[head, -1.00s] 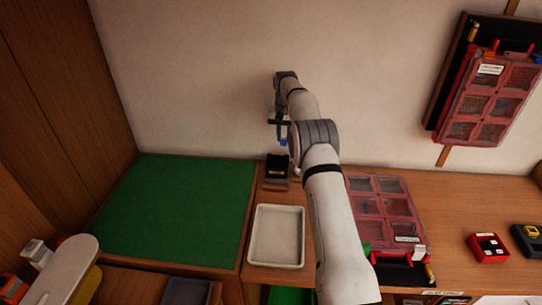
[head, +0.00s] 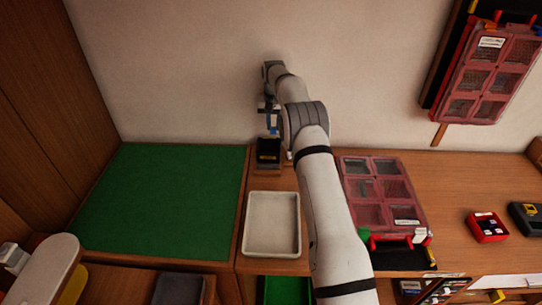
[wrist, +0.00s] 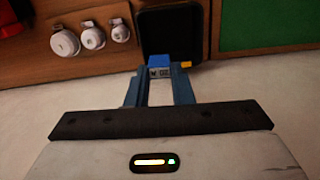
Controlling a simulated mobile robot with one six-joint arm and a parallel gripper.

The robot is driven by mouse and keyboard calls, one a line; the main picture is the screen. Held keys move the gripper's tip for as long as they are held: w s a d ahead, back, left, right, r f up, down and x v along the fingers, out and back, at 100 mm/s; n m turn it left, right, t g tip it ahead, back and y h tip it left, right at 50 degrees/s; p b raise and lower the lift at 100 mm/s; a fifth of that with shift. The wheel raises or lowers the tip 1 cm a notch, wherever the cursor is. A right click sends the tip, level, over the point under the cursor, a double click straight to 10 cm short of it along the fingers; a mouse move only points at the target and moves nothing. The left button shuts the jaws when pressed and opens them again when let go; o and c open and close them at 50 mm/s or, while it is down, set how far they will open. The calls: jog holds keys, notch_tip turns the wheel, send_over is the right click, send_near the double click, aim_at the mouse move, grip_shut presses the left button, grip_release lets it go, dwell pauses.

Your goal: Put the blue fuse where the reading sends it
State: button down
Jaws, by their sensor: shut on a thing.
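My gripper (head: 272,126) is shut on the blue fuse (wrist: 160,62), which shows between the fingertips in the wrist view with a small pale label below it. In the head view the fuse (head: 273,130) is a small blue spot under the gripper. Just below it, against the wall, stands a small black box (head: 268,155) with a yellow mark, also in the wrist view (wrist: 170,30) behind the fuse. I cannot tell whether the fuse touches the box. No reading is legible.
A white tray (head: 272,250) sits in front of the black box, and a green mat (head: 160,200) lies to the left. A red compartment case (head: 382,192) is right of my arm, another (head: 490,72) hangs on the wall. Several white round pieces (wrist: 93,36) show in the wrist view.

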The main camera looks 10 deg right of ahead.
jog(key=shift+f, duration=0.2)
jog(key=c, duration=1.2)
grip_release()
jog(key=shift+r, duration=0.2)
notch_tip(320, 180, up, 7)
jog(key=shift+r+b, duration=0.2)
jog(key=shift+b, duration=0.25)
